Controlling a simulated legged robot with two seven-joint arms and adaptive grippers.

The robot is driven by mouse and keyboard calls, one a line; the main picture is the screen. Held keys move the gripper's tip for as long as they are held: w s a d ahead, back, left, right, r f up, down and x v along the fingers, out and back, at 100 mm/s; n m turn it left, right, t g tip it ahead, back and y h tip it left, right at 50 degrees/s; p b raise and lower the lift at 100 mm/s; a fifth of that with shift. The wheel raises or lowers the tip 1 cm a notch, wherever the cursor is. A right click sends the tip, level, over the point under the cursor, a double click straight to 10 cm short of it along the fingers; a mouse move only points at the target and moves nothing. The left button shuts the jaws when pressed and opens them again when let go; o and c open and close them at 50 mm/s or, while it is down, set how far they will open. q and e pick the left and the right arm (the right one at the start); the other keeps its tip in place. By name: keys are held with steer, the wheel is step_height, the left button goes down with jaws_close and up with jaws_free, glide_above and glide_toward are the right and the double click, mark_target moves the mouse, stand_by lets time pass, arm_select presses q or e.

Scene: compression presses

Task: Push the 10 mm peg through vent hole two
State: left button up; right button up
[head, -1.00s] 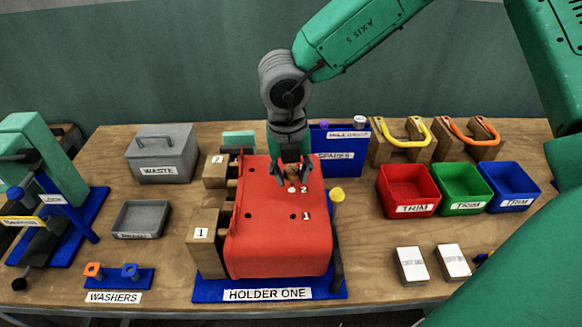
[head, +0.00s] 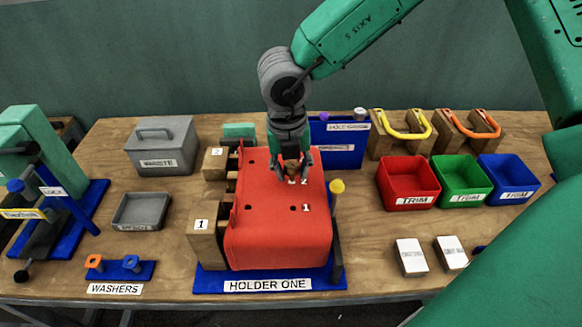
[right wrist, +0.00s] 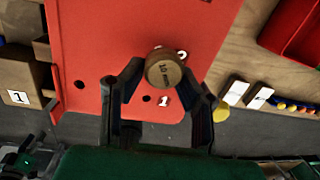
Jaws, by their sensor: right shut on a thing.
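A red moulded part (head: 275,225) with numbered holes lies on the blue base of holder one; it also fills the middle of the right wrist view (right wrist: 110,50). Hole one (head: 292,208) is open beside its "1" label. The "2" label (head: 304,181) shows at the gripper's tips. My right gripper (head: 292,172) is shut on the brown peg (head: 291,167), whose round top reads "10 mm" in the right wrist view (right wrist: 163,70). The peg's lower end and hole two are hidden, so I cannot tell whether it is in the hole. My left gripper is not in view.
A yellow-knobbed post (head: 337,187) stands at the part's right edge. Wooden blocks (head: 207,236) line its left. A blue rack (head: 336,148) stands behind. Red (head: 408,180), green and blue trim bins stand right. A waste box (head: 160,145) and grey tray (head: 141,210) stand left.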

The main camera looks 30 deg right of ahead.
steer(key=shift+p, duration=0.45)
stand_by(0.6)
steer(key=shift+f, duration=0.25)
stand_by(0.9)
steer(key=shift+f, duration=0.2)
stand_by(0.5)
steer(key=shift+r, duration=0.15)
steer(key=shift+r+p, duration=0.95)
steer(key=shift+r, duration=1.95)
